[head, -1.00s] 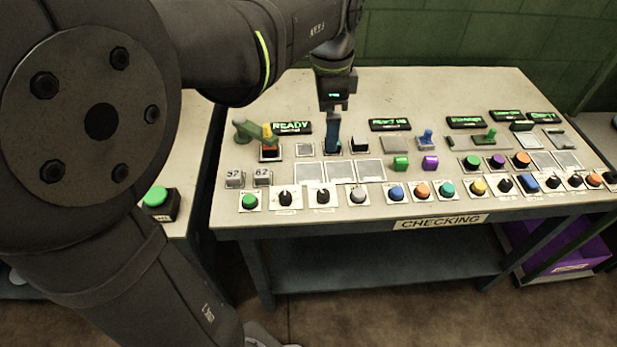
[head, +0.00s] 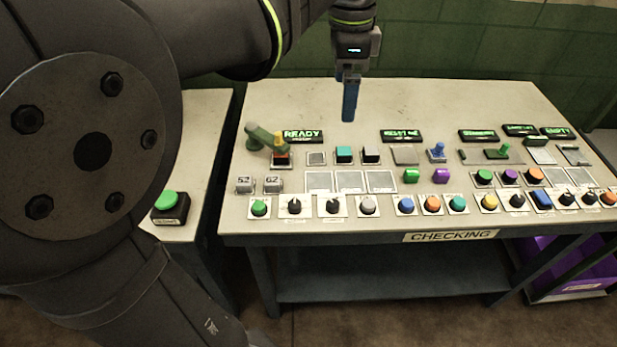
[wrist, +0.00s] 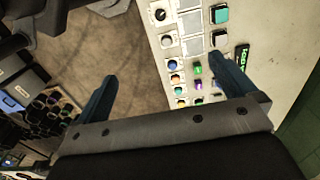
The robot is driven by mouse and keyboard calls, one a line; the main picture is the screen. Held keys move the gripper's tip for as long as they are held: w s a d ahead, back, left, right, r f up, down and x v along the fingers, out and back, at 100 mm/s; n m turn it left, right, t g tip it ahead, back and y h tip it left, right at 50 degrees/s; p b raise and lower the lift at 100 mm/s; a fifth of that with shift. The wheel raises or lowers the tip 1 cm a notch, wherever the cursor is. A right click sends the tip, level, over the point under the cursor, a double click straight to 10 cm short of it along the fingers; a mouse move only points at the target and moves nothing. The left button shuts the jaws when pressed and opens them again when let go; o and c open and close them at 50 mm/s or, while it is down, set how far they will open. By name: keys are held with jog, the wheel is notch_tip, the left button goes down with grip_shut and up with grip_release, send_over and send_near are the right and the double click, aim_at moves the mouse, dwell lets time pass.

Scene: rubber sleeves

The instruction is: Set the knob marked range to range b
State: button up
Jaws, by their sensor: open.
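Several black rotary knobs with white pointer lines sit on pale plates along the front row of the table. Two are at the left, a first knob (head: 295,206) and a second knob (head: 333,206); others are at the right, such as one knob (head: 517,201). Their labels are too small to read, so I cannot tell which is marked range. One black knob (wrist: 160,15) shows at the top of the wrist view. My gripper (head: 348,117) hangs above the back of the table, clear of all controls. Its blue fingers are apart and empty in the wrist view (wrist: 162,70).
The table (head: 420,105) carries coloured buttons, switches and lit green displays such as READY (head: 303,136). A green button (head: 170,201) is on the side table.

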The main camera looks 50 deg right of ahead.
jog(key=shift+r, duration=0.5)
jog(key=c, duration=1)
jog(key=n, duration=2.1)
send_over(333, 204)
notch_tip(333, 204, down, 16)
jog(key=shift+c, duration=0.2)
notch_tip(333, 204, down, 17)
jog(key=shift+f, duration=0.2)
